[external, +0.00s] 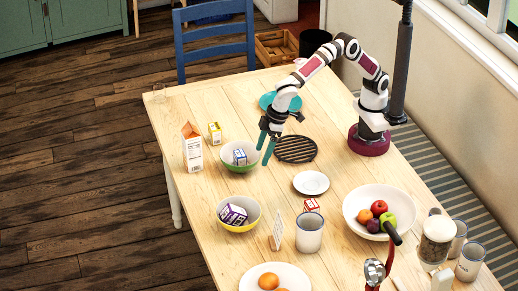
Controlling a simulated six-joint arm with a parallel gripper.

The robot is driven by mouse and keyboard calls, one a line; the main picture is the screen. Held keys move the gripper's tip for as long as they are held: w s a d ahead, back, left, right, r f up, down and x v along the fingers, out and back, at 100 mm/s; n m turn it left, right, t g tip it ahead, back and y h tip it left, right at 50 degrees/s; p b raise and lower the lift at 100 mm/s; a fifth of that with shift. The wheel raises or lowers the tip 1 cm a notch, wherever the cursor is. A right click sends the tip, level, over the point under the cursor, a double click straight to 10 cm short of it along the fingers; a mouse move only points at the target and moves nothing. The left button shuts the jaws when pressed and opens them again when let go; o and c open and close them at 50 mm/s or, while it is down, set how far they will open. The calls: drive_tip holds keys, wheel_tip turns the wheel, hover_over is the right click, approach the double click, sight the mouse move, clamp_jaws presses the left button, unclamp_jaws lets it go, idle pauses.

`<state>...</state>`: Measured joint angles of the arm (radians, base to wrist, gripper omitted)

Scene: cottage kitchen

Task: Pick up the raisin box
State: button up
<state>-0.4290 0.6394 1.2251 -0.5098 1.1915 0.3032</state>
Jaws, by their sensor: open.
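Several small boxes are in view, and their print is too small to tell which one is the raisin box. A red-and-white box (312,205) lies on the table near the white mug. A purple-and-white box (233,214) sits tilted in the yellow bowl (252,222). Another small purple-and-white box (239,157) sits in the green bowl (229,167). A small yellow box (215,133) stands behind the orange-and-white carton. My gripper (263,157) is open and points down at the right side of the green bowl, with nothing seen between its fingers.
A carton (192,147) stands at the left edge. A black trivet (296,149) and a small white plate (311,183) lie right of my gripper. A white mug (309,232), a fruit bowl (352,207) and a plate of oranges (251,272) stand nearer the front.

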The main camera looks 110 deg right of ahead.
drive_tip(key=t, duration=0.1)
approach(240, 210)
drive_tip(key=shift+n, duration=0.4)
drive_tip(key=x, duration=1.1)
drive_tip(key=shift+a, duration=0.1)
clamp_jaws()
